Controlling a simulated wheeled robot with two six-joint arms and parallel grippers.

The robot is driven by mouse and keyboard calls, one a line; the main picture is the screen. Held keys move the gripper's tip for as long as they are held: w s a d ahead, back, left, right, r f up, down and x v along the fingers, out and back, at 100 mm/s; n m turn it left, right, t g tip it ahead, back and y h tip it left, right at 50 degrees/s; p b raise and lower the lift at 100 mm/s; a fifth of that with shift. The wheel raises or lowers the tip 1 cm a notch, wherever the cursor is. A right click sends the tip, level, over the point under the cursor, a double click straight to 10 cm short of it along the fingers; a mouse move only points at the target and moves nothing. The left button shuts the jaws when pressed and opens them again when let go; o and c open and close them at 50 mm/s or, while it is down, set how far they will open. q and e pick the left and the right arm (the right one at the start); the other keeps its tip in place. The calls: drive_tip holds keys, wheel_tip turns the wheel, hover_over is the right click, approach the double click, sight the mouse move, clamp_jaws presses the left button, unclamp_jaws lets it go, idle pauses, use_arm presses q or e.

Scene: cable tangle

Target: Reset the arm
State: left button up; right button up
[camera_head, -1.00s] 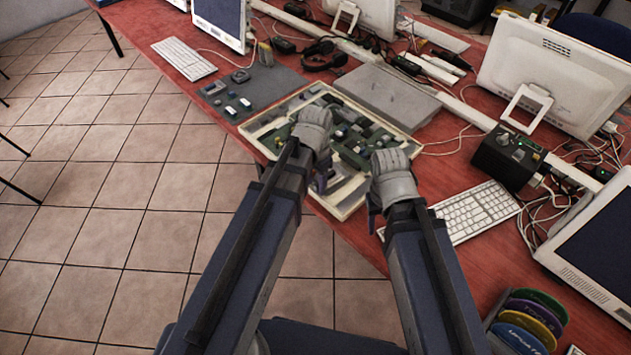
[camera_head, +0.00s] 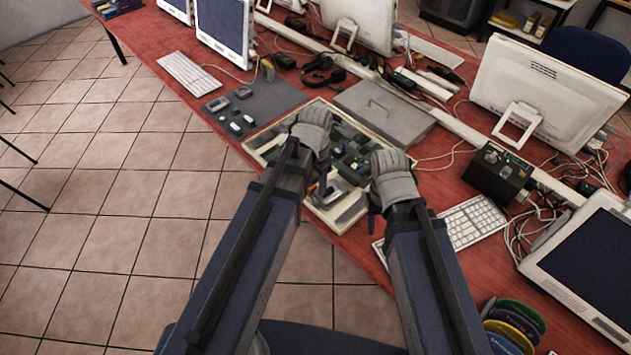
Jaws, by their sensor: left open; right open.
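My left gripper (camera_head: 313,135) is a grey gripper at the end of a dark arm. It is open, over the left part of an open box of dark parts. My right gripper (camera_head: 389,178) is open beside the box's right edge, between the box and a white keyboard (camera_head: 470,224). Nothing shows in either gripper. The fingertips are mostly hidden behind the grippers' own bodies. Both arms reach forward, nearly side by side.
The parts box (camera_head: 332,213) lies on a red table (camera_head: 480,268). A grey mat (camera_head: 265,100) with small items and a grey flat case (camera_head: 400,115) lie behind it. Monitors, cables and a black box (camera_head: 497,172) crowd the right. Tiled floor is free at left.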

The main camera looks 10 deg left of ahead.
idle(0.4)
use_arm(q)
drive_tip(key=s+d+n+y, duration=0.1)
drive_tip(key=s+d+n, duration=0.2)
drive_tip(key=s+d, duration=0.3)
drive_tip(key=s, duration=0.3)
drive_tip(key=shift+s+d, duration=0.2)
drive_tip(key=shift+d, duration=0.2)
drive_tip(key=shift+s, duration=0.15)
